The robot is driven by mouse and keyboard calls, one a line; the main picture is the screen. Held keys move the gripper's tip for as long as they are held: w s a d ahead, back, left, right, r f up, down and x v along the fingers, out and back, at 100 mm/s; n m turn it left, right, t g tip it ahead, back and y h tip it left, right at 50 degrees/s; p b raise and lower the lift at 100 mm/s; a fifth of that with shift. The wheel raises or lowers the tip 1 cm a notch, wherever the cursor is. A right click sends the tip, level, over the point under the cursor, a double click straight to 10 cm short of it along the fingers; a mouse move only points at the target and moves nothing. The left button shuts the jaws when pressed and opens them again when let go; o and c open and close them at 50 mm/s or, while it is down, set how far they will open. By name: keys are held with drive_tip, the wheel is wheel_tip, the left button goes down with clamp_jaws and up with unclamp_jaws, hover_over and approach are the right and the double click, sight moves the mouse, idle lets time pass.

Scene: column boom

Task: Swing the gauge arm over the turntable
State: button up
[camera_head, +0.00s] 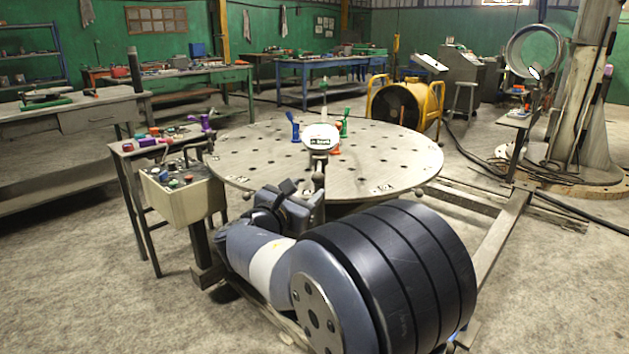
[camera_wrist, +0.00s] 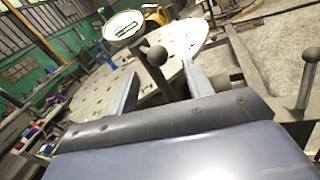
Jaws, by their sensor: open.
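The turntable (camera_head: 250,160) is a round pale metal plate with holes; it also shows in the wrist view (camera_wrist: 98,85). A round white gauge dial (camera_head: 321,137) overlaps the turntable's middle in the head view, above a dark stem. A white disc, likely that dial, shows at the top of the wrist view (camera_wrist: 123,25). My gripper (camera_wrist: 160,80) is open, its two fingers spread. A dark ball knob (camera_wrist: 157,55) on a stem appears between the fingers, without visible grip. I cannot tell how the knob and dial join. In the head view my gripper (camera_head: 296,205) is before the turntable's near edge.
Small blue, green and orange parts stand on the turntable. A control box (camera_head: 182,190) and small side table (camera_head: 165,143) are at left. A yellow-framed fan (camera_head: 402,103) is behind; a column (camera_head: 585,110) and ring (camera_head: 533,50) are at right. Another ball knob (camera_wrist: 311,55) is beside my gripper.

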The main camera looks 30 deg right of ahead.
sight(314, 181)
drive_tip(key=shift+v, duration=1.75)
drive_tip(key=shift+d, duration=0.1)
drive_tip(key=b+x, duration=0.1)
drive_tip(key=x, duration=0.9)
drive_tip(key=shift+w+d+f, duration=0.1)
drive_tip(key=shift+w+f, duration=0.05)
drive_tip(key=shift+w, duration=0.3)
drive_tip(key=shift+w+a, duration=0.3)
drive_tip(key=shift+a, duration=0.3)
